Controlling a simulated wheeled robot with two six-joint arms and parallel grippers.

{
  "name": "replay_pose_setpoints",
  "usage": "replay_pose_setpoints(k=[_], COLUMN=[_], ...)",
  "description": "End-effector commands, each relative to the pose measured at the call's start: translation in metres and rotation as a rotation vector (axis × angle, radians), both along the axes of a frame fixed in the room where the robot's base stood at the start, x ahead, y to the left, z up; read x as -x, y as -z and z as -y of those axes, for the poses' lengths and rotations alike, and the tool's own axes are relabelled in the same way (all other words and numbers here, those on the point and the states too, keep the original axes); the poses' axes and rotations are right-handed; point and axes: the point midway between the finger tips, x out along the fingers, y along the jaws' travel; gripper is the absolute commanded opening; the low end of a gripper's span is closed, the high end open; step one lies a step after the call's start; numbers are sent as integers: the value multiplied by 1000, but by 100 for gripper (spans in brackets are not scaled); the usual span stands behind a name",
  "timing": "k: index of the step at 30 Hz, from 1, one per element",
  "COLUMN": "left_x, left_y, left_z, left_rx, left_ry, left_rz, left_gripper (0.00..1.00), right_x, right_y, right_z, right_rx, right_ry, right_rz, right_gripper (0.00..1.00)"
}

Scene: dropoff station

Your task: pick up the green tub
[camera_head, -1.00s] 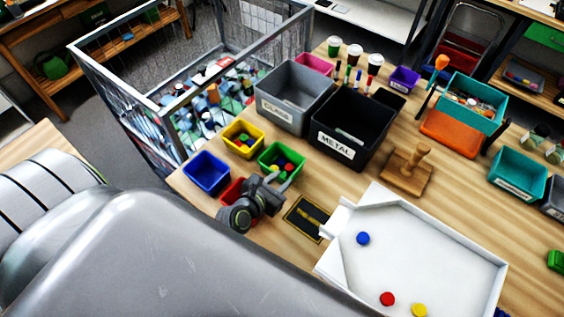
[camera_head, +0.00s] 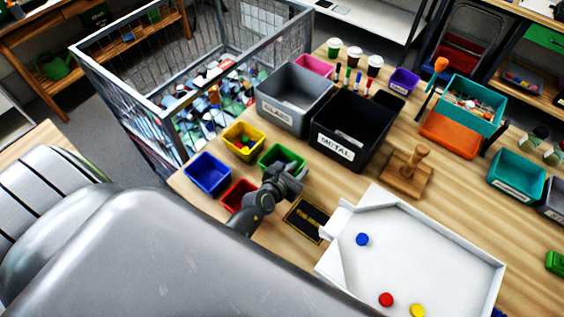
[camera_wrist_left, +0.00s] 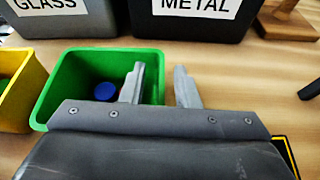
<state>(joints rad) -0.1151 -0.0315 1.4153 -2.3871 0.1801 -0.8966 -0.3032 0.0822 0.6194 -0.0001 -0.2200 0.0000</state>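The green tub (camera_head: 271,154) stands on the wooden table in front of the grey and black bins, partly hidden by my left gripper (camera_head: 291,173) in the head view. In the left wrist view the green tub (camera_wrist_left: 72,75) is at left of centre, with a blue disc (camera_wrist_left: 106,91) inside. My left gripper (camera_wrist_left: 160,80) is open: one finger overlaps the tub's inside and the other is to the right of its right wall. I cannot tell whether either finger touches the wall. My right gripper is not in view.
Close by are a yellow tub (camera_head: 233,151), a blue tub (camera_head: 201,186) and a red tub (camera_head: 229,194). The GLASS bin (camera_head: 277,112) and METAL bin (camera_head: 335,150) stand behind. A white tray (camera_head: 425,230) and a wooden stand (camera_head: 398,182) are to the right.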

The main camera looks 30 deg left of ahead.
Motion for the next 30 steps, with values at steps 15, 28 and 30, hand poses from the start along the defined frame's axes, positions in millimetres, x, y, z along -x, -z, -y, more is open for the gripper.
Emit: replay_pose_setpoints(k=[15,28,30], left_x=[1,0,0], left_y=[0,-4,-6], left_z=[0,1,1], left_rx=[0,1,1], left_ry=[0,3,5], left_rz=[0,3,4], left_gripper=[0,0,0], right_x=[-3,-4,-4], right_y=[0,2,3], right_z=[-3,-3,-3], right_rx=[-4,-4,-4], right_ry=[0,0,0], right_rz=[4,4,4], right_gripper=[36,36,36])
